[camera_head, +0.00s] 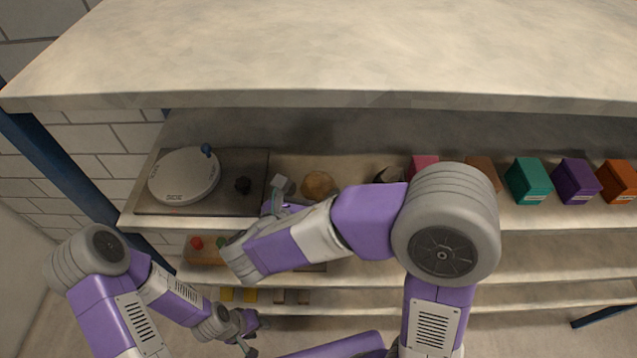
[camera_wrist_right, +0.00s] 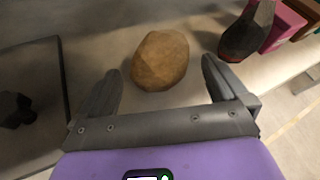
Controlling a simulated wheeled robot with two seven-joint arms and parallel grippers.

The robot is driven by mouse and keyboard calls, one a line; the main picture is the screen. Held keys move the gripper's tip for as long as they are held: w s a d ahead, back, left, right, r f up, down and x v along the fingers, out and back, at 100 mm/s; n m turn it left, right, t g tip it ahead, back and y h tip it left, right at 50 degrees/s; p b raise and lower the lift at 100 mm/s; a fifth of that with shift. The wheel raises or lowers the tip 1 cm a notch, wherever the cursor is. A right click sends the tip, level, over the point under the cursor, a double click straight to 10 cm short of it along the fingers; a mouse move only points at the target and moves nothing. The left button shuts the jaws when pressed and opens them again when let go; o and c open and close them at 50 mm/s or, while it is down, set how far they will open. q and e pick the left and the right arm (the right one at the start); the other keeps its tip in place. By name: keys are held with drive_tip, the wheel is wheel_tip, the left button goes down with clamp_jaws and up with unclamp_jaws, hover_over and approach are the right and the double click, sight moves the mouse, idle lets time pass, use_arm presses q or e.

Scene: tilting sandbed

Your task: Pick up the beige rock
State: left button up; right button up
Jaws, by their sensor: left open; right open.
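The beige rock (camera_head: 319,185), tan and rounded, lies on the shelf board right of the grey tray. In the right wrist view the rock (camera_wrist_right: 160,58) sits ahead of my right gripper (camera_wrist_right: 161,70), between the lines of its two spread fingers. The fingers do not visibly touch it. In the head view my right gripper (camera_head: 279,196) is just left of the rock, partly hidden by its own arm. My left gripper (camera_head: 254,336) is open and empty, low in the picture, below and in front of the shelves.
A round white device (camera_head: 184,176) and a black knob are on the left tray. A thick upper shelf (camera_head: 330,50) overhangs the back.

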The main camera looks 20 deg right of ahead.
sight(312, 191)
drive_tip(key=x, duration=0.3)
drive_tip(key=shift+w, duration=0.15)
drive_tip(key=shift+c, duration=0.5)
drive_tip(key=shift+r, duration=0.1)
drive_tip(key=c, duration=1.2)
